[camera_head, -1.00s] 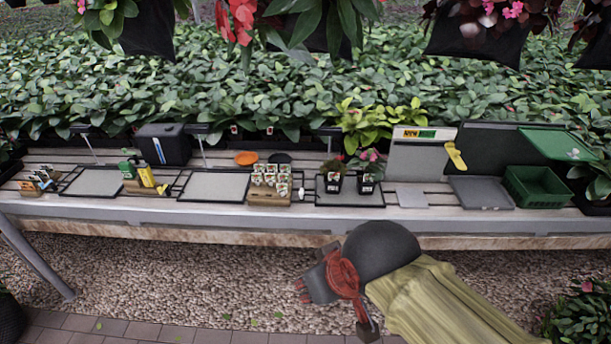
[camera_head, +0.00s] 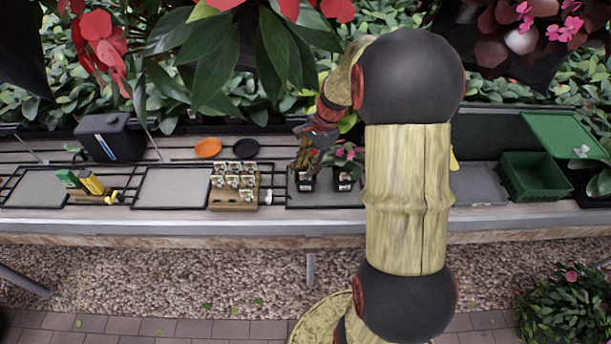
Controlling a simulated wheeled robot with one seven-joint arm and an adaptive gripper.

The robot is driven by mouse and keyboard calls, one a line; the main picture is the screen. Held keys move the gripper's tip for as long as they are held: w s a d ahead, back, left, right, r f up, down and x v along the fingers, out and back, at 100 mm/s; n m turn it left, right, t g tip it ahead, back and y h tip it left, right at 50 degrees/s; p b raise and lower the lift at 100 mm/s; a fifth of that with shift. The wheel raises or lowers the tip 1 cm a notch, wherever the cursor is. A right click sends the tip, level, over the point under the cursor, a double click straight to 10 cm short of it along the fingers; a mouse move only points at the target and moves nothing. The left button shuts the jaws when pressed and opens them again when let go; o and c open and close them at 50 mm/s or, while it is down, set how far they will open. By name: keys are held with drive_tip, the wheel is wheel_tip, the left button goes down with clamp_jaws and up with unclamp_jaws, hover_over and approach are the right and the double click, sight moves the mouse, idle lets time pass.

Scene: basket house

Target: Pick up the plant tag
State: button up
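Several small white plant tags with pictures (camera_head: 235,180) stand in rows in a wooden block (camera_head: 233,202) on the bench. I cannot tell which single tag the task means. My gripper (camera_head: 304,150) is above the left of two small black pots (camera_head: 305,183), to the right of the wooden block and apart from it. Its fingers are small and blend with the plant there, so I cannot tell if they are open or shut. My own arm hides the bench to the right of the pots.
A pink-flowered pot (camera_head: 345,183) stands beside the left pot. An orange disc (camera_head: 207,147) and a black disc (camera_head: 245,148) lie behind the block. A green crate (camera_head: 535,178) stands at right. Leafy plants hang overhead.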

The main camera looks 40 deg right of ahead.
drive_tip(key=w+d+f+m+t, duration=0.1)
drive_tip(key=w+d+f+m, duration=0.3)
drive_tip(key=d+f+m, duration=0.25)
drive_tip(key=shift+m+y, duration=0.4)
drive_tip(key=shift+m, duration=0.15)
drive_tip(key=x, duration=0.2)
drive_tip(key=b+x, duration=0.1)
drive_tip(key=x, duration=0.4)
drive_tip(key=shift+w+d+f, duration=0.1)
drive_tip(key=shift+w+f, duration=0.2)
drive_tip(key=shift+w, duration=0.05)
drive_tip(key=shift+r, duration=0.1)
drive_tip(key=shift+c, duration=0.6)
clamp_jaws()
